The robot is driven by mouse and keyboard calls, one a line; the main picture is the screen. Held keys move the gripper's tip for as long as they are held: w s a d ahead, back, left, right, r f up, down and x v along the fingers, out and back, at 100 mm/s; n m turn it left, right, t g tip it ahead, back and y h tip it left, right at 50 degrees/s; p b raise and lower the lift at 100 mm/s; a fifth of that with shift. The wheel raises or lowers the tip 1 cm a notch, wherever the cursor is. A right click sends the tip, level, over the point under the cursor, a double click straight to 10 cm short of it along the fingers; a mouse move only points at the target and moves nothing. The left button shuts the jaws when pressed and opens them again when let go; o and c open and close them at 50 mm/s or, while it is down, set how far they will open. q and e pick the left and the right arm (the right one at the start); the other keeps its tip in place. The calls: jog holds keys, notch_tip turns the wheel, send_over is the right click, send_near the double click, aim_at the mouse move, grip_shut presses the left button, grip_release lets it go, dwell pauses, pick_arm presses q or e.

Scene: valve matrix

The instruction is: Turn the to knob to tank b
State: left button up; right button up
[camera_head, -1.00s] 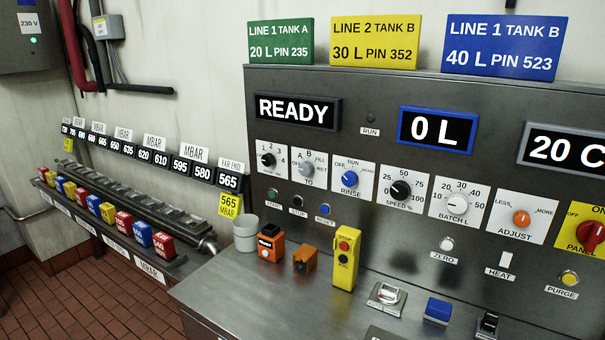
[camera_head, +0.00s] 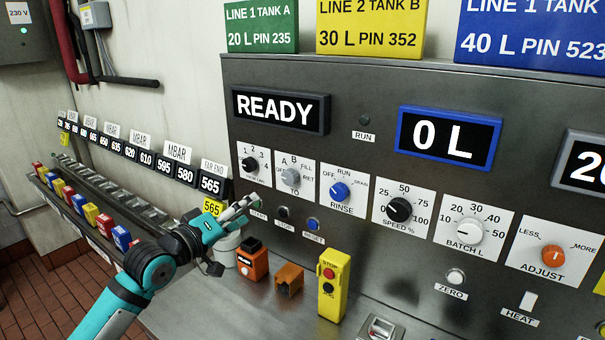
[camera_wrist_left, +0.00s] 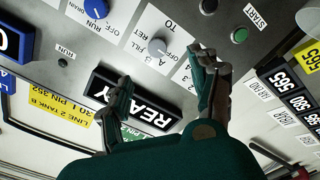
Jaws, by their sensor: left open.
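The grey TO knob (camera_head: 291,177) sits on a white plate on the steel panel, with A, B, FILL and RET marks around it. I cannot make out clearly which mark it points at. My left gripper (camera_head: 238,235) is open and empty, in front of the panel, lower left of the knob and apart from it. In the left wrist view the knob (camera_wrist_left: 160,44) appears upside down, beyond the two spread fingers (camera_wrist_left: 165,68). My right gripper is in neither view.
The rinse knob (camera_head: 340,192) is just right of the TO knob, and a black knob (camera_head: 249,164) is just left. The start, stop and reset buttons lie below. An orange box (camera_head: 252,262) and a yellow STOP box (camera_head: 332,285) stand on the steel counter.

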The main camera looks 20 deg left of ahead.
pick_arm(q)
jog(key=p, duration=0.2)
send_near(287, 179)
jog(key=w, duration=0.1)
jog(key=p+x, duration=0.1)
jog(key=x, duration=0.4)
jog(key=shift+w+d, duration=0.15)
jog(key=shift+d, duration=0.1)
jog(key=x, duration=0.3)
jog(key=shift+w+d, duration=0.1)
jog(key=shift+w, duration=0.1)
jog(key=c, duration=0.9)
jog(key=shift+c, duration=1.3)
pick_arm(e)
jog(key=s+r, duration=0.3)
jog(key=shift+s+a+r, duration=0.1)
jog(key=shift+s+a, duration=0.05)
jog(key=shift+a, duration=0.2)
